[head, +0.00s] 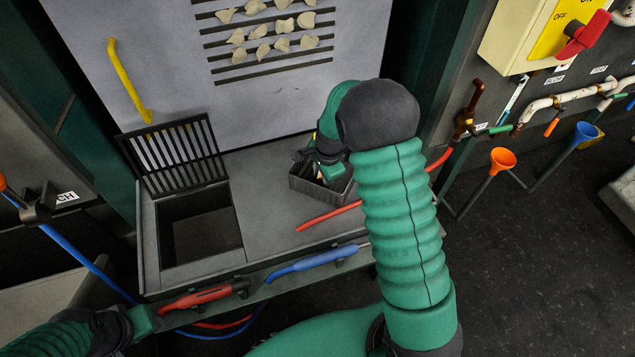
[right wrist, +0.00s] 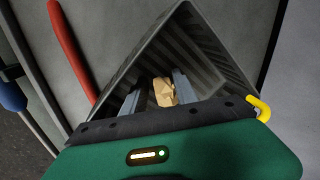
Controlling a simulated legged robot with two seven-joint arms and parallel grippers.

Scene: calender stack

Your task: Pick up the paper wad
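A tan paper wad (right wrist: 163,92) lies in a grey ribbed bin (right wrist: 215,55) in the right wrist view. The two fingers of my right gripper (right wrist: 156,92) reach down into the bin with the wad between them. The wad is close to the right finger, and a gap shows on its left side. In the head view my right gripper (head: 320,166) is over the bin (head: 305,186), and the arm hides part of it. Only part of my left gripper (head: 142,321) shows at the lower left; its fingers cannot be made out.
Several pale wads (head: 262,32) are on the slotted upright panel. An open square hatch (head: 200,225) with a raised black grate (head: 172,155) is left of the bin. A red bar (head: 328,216) lies by the bin. Blue (head: 312,263) and red (head: 195,299) handles line the front edge.

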